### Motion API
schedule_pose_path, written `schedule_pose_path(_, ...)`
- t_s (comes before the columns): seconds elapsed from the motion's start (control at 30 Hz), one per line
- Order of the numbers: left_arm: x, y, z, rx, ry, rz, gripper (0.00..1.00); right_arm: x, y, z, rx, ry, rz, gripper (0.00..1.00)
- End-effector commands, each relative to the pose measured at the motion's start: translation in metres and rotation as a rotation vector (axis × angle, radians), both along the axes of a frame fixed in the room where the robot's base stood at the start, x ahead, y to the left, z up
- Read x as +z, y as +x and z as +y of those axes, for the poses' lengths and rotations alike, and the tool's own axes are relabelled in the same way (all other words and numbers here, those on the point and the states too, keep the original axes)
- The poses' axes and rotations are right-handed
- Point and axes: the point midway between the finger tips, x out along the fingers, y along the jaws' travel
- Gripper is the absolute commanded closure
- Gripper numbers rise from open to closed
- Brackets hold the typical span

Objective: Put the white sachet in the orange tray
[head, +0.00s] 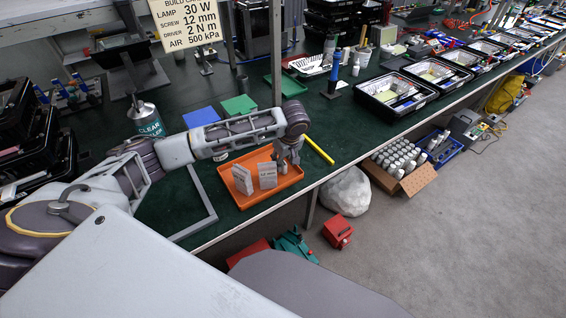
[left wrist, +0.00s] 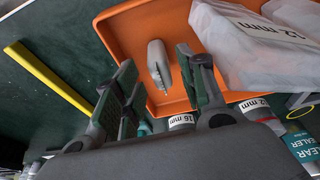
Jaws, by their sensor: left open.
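The orange tray (head: 262,197) lies near the bench's front edge and also fills the top of the left wrist view (left wrist: 130,28). My left gripper (head: 287,160) is over the tray's right part, its fingers (left wrist: 155,95) apart and pointing down. A small pale item (left wrist: 158,62), apparently the white sachet seen edge-on, shows between the open fingers against the tray, with a gap to each finger. Whether it rests on the tray floor is hard to tell. Two larger pale labelled packets (head: 243,179) (head: 267,175) stand in the tray; one reads 12 mm (left wrist: 265,38). My right gripper is not in view.
A yellow strip (head: 318,150) lies right of the tray. A blue mat (head: 201,117), a green mat (head: 239,105) and a sealer can (head: 147,118) are behind my left arm. Labelled containers (left wrist: 181,122) show behind the fingers. A black bin (head: 397,95) stands farther right.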

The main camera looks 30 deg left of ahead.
Motion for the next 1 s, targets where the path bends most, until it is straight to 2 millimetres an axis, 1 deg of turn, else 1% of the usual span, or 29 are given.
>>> schedule_pose_path(0.03,0.008,-0.001,-0.002,-0.001,-0.001,-0.001,0.59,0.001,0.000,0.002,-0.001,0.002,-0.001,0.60)
schedule_pose_path(0.27,0.041,-0.005,-0.009,-0.001,-0.002,-0.001,0.59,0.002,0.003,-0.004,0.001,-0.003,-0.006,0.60)
schedule_pose_path(0.47,0.069,-0.009,-0.015,-0.001,-0.002,-0.001,0.59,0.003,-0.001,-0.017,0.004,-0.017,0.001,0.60)
schedule_pose_path(0.6,0.084,-0.011,-0.018,0.000,-0.002,-0.001,0.59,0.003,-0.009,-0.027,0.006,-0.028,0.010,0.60)
schedule_pose_path(0.77,0.093,-0.013,-0.020,0.000,-0.001,0.000,0.59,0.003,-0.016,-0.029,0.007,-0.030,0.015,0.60)
schedule_pose_path(1.0,0.094,-0.013,-0.020,0.001,-0.001,0.000,0.59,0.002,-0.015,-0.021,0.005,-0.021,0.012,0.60)
